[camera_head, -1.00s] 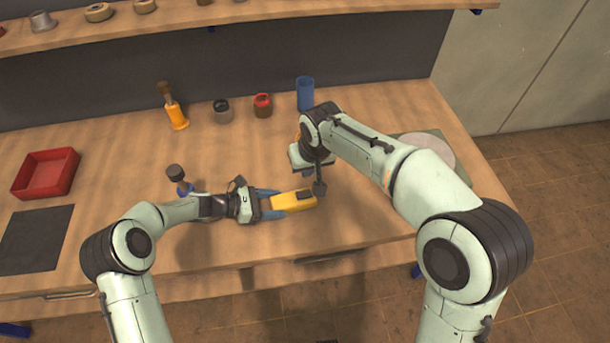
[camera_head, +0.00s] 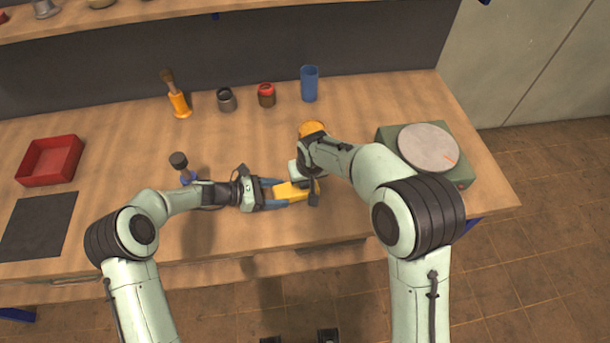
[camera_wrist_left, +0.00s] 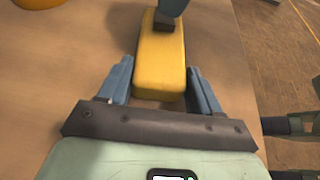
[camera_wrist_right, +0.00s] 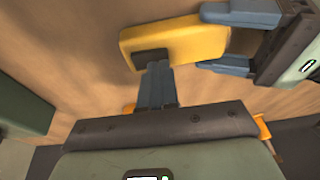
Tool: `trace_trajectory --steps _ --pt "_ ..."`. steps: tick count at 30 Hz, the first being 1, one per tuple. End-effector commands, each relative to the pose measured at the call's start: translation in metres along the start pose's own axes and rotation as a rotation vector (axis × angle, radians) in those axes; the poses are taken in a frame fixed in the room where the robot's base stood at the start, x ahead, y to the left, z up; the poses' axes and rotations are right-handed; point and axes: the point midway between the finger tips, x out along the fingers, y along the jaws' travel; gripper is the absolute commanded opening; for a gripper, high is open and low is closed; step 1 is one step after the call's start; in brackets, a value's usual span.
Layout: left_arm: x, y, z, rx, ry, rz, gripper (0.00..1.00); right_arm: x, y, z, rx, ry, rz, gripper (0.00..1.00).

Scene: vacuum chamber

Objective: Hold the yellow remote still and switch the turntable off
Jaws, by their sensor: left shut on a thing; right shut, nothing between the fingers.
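The yellow remote (camera_head: 287,192) lies near the table's front edge; it also shows in the left wrist view (camera_wrist_left: 160,65) and right wrist view (camera_wrist_right: 190,42). My left gripper (camera_head: 284,194) is shut on it, one finger along each long side. My right gripper (camera_wrist_right: 156,72) is shut and empty, its fingertips at the dark button (camera_wrist_right: 150,57) on the remote's top. They look to be touching it, but I cannot tell if it is pressed. The turntable (camera_head: 390,135), a green box with a grey disc (camera_head: 428,147) bearing an orange mark, stands at the right.
An orange round object (camera_head: 312,128) is partly behind my right arm. A blue cup (camera_head: 310,84), two small jars, an orange holder (camera_head: 179,104) and a dark-topped tool (camera_head: 180,162) stand on the table. A red tray (camera_head: 50,160) and dark mat (camera_head: 38,225) are left.

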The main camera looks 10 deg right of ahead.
Motion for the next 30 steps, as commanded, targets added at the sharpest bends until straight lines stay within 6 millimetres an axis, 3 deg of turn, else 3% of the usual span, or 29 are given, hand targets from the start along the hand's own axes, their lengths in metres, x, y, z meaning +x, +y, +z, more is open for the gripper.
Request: trace_trajectory --steps 16,30 --pt "0.0 -0.001 -0.004 -0.004 0.006 -0.001 0.25 0.009 -0.004 0.003 0.0 -0.002 0.0 0.0" --pt "0.0 -0.001 -0.004 -0.004 0.006 -0.001 0.25 0.005 0.012 0.002 0.001 -0.003 0.001 0.0"
